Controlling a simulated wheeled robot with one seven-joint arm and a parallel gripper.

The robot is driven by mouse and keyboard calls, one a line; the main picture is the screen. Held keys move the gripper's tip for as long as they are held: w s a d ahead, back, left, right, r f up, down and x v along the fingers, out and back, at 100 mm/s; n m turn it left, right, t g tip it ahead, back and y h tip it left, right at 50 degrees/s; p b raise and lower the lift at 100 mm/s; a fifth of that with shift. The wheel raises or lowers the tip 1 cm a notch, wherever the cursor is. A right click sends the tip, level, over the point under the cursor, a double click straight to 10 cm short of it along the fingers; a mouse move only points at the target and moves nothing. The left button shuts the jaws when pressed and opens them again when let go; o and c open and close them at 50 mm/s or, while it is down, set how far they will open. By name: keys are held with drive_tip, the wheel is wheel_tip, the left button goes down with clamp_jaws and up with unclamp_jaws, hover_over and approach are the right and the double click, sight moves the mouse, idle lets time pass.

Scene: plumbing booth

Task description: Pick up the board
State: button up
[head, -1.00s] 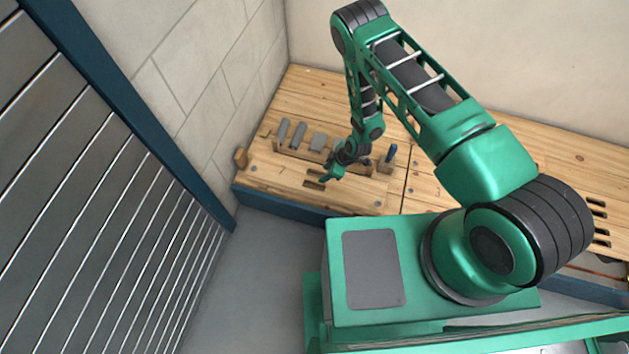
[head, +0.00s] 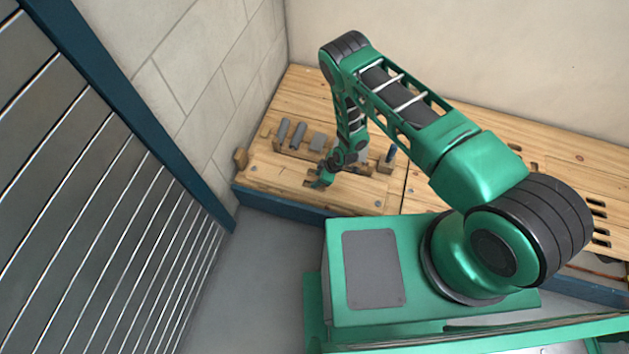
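A pale wooden board (head: 285,185) lies flat at the left end of the workbench, along its front edge. Small round grey spots show near its ends. My gripper (head: 318,183) points down at the middle of the board, over the place of its dark slots, and mostly hides them. The fingers are at or very near the board's surface; I cannot tell whether they touch it. They are too small in view to show whether they are open or shut on the board.
Behind the board stands a wooden rack (head: 290,149) with several grey tools. A small block with a dark blue-handled piece (head: 389,158) stands to the right. A stone wall (head: 200,80) borders the left end. The workbench (head: 480,160) continues right, with slots.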

drive_tip(key=shift+f, duration=0.25)
idle(0.4)
drive_tip(key=shift+c, duration=0.3)
clamp_jaws()
